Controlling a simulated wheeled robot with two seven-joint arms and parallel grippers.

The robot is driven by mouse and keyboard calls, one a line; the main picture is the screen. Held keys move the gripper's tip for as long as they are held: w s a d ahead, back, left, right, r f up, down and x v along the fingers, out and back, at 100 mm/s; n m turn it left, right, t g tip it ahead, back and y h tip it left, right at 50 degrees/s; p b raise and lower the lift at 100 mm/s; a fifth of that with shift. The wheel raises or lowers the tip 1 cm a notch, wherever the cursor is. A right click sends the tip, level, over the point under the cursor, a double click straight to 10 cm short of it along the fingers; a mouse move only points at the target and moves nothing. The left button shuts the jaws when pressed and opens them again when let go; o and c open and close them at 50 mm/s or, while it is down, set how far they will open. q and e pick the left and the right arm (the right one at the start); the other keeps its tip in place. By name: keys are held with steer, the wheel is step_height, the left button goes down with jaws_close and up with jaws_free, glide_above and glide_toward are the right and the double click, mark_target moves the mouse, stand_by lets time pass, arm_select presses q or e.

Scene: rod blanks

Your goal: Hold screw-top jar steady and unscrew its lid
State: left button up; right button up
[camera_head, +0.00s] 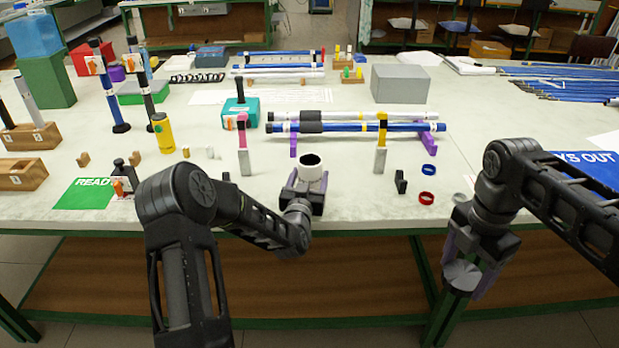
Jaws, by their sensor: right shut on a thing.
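The screw-top jar (312,164) is white and stands upright near the table's front edge, its dark round mouth showing and no lid on it. My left gripper (304,186) is at the jar, with its purple fingers on either side of the lower part. The gripper body hides the base, and I cannot tell whether the fingers press on it. My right gripper (468,268) points down in front of the table edge, well to the right of the jar. It is shut on a grey round lid (462,276), apart from the jar.
A grey block (380,160) with a yellow-topped tool stands right of the jar, a pink-topped one (244,155) left. A black clip (401,182), a blue ring (428,169) and a red ring (426,198) lie to the right. Blue and silver rods (395,127) lie behind.

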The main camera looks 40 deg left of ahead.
arm_select(q)
steer(key=shift+o, duration=1.3)
arm_select(e)
steer(key=shift+r, duration=0.1)
arm_select(q)
steer(key=shift+r, duration=0.2)
arm_select(e)
steer(key=shift+r, duration=0.2)
arm_select(q)
steer(key=shift+s+d+f, duration=0.1)
steer(key=shift+s, duration=0.1)
arm_select(e)
steer(key=shift+f, duration=0.15)
arm_select(q)
steer(key=b+v, duration=0.1)
steer(key=v, duration=1)
steer(key=shift+s+d, duration=0.1)
steer(key=shift+s, duration=0.15)
arm_select(e)
steer(key=shift+f, duration=0.65)
